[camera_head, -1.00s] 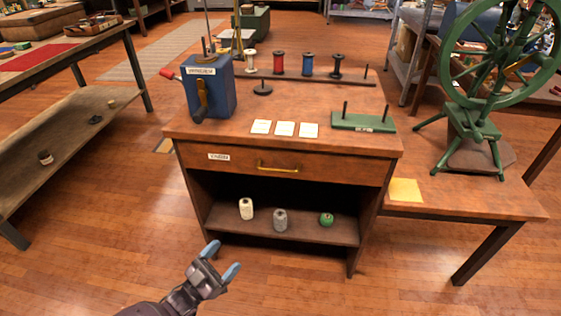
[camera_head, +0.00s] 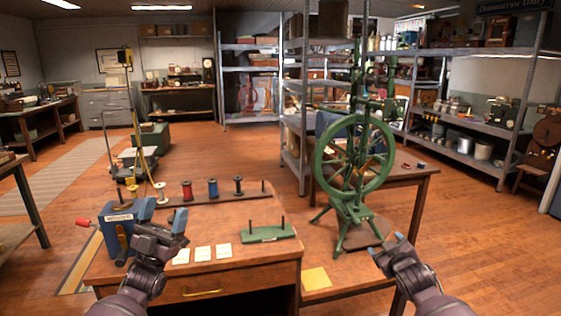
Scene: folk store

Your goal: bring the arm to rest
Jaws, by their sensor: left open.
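My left gripper (camera_head: 164,217) is in the lower left of the head view, in front of the blue winder box (camera_head: 118,236) and the wooden cabinet top (camera_head: 225,254). Its two blue-tipped fingers stand apart with nothing between them. It hides part of the box and the cabinet. My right gripper (camera_head: 393,252) is at the lower right, in front of the side table and floor. Its blue-tipped fingers also look apart and empty.
Several spools stand on a rack (camera_head: 228,194) at the cabinet's back. White cards (camera_head: 203,253) and a green peg stand (camera_head: 266,234) lie nearer. A green spinning wheel (camera_head: 352,174) stands on the side table. Metal shelves (camera_head: 297,110) rise behind. Open floor (camera_head: 460,235) lies right.

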